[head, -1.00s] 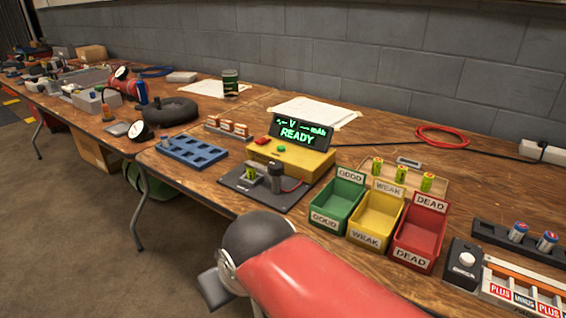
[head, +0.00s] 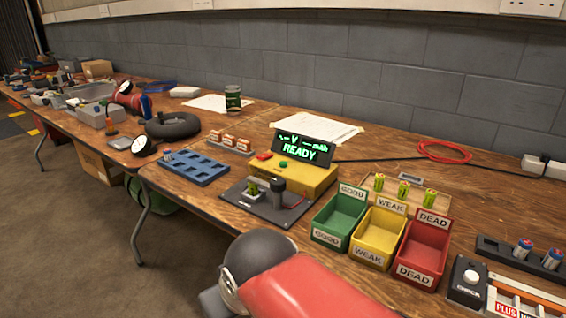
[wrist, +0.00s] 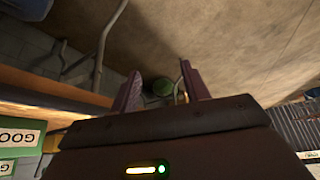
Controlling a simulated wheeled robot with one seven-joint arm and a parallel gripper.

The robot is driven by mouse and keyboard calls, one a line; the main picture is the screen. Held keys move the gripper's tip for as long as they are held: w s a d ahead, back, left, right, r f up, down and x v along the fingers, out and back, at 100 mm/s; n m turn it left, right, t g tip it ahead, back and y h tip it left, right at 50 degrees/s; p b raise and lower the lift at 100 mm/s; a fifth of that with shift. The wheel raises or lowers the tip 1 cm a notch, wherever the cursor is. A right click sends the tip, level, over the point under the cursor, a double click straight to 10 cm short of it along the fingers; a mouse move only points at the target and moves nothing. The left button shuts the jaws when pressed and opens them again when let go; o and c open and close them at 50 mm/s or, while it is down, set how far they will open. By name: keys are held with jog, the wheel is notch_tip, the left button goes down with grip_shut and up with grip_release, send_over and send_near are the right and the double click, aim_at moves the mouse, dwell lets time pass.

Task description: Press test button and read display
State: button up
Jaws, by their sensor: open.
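The tester is a yellow box (head: 292,181) on the table with a tilted black display (head: 305,147). The display shows green text: dashes before V and mAh, with READY below. A red button (head: 264,156) and a green button (head: 283,164) sit on the box top. A green battery (head: 252,188) sits in the holder on the dark plate (head: 240,200) in front, beside a black post (head: 278,187). My gripper (wrist: 157,88) shows in the wrist view, open and empty, with floor beyond its fingers. In the head view my arm is in front of the table; my fingers are hidden.
Green (head: 331,236), yellow (head: 370,253) and red (head: 418,272) bins stand right of the tester, with batteries on a wooden tray (head: 412,187) behind. A blue rack (head: 188,171) lies left. A black switch box (head: 467,283) is at right.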

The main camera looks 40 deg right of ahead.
grip_shut()
dwell(1.5)
